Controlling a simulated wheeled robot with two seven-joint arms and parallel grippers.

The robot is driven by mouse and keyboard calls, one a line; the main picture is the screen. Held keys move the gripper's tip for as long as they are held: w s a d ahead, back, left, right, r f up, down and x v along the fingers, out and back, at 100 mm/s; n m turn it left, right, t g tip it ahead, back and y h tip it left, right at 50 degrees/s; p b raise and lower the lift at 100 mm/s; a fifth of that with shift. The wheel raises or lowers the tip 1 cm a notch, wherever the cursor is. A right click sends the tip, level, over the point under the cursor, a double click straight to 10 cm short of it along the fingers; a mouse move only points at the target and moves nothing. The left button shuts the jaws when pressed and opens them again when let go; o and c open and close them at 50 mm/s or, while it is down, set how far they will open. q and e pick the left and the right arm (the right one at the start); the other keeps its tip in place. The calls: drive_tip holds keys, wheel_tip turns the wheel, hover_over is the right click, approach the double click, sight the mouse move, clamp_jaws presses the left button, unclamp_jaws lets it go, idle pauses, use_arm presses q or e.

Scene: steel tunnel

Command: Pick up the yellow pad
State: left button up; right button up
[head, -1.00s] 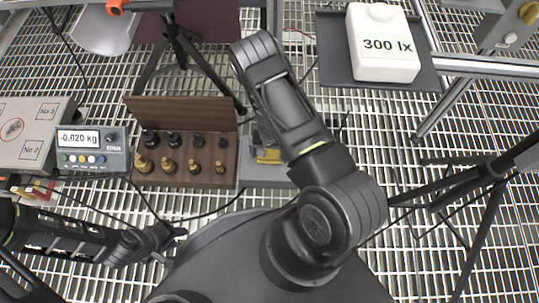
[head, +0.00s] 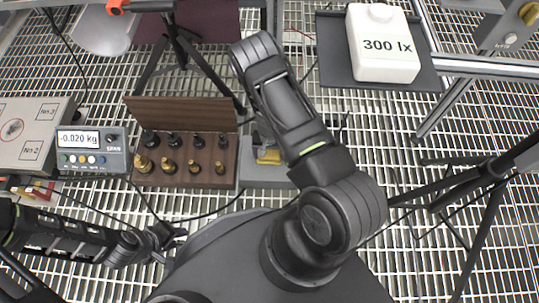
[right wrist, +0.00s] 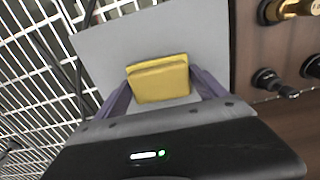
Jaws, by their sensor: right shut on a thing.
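The yellow pad (right wrist: 160,78) is a small block between the two fingers of my right gripper (right wrist: 161,88) in the right wrist view. The fingers are shut on its two sides, over a grey plate (right wrist: 190,32). I cannot tell whether the pad touches the plate. In the head view the pad (head: 269,156) shows partly beside my right arm, which hides most of that gripper. My left gripper (head: 174,245) is at the lower left in the head view, far from the pad, and its fingers look apart and empty.
A wooden rack of brass and black weights (head: 183,171) stands close left of the pad. A scale display (head: 92,139) reads -0.020 kg. A white bottle marked 300 lx (head: 384,60) stands on a dark tray at upper right. Tripod legs stand at the right.

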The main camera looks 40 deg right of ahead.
sight(269, 154)
drive_tip(key=shift+c, duration=0.3)
wheel_tip(269, 154, up, 10)
drive_tip(key=p, duration=0.4)
idle(0.4)
